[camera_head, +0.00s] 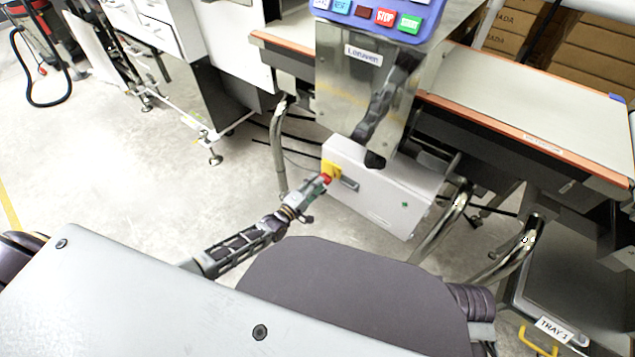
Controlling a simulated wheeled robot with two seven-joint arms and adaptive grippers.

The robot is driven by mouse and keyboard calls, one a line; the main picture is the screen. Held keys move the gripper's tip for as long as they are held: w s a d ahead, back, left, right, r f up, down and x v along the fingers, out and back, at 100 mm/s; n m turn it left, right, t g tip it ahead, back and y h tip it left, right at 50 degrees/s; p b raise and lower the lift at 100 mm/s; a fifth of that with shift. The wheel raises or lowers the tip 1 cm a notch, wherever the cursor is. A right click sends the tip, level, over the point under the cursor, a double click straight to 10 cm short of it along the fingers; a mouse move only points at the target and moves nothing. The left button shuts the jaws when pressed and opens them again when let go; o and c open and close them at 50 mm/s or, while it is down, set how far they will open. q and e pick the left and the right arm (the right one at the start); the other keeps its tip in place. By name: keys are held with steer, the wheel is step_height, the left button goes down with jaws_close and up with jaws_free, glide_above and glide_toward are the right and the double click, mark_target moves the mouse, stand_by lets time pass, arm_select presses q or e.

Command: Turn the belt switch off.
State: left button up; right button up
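The belt switch is a red knob (326,179) on a yellow plate (331,168), on the left end of a white control box (385,190) under the weigher. My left gripper (318,186) reaches in from the lower left, and its tips are at the red knob, overlapping it in the picture. I cannot tell whether they touch it or how far the fingers are apart. The knob is small and partly hidden, so its turned position is unclear. My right gripper is not in view.
A grey handle (349,184) sits beside the switch. A steel column (345,95) with a blue button panel (378,17) stands above the box. A conveyor belt (520,95) extends right. Bent metal legs (440,228) stand near the box. The floor at left (110,190) is clear.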

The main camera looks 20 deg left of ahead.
arm_select(q)
steer(key=v, duration=0.9)
steer(key=shift+s+a, duration=0.15)
steer(key=shift+s, duration=0.15)
stand_by(0.5)
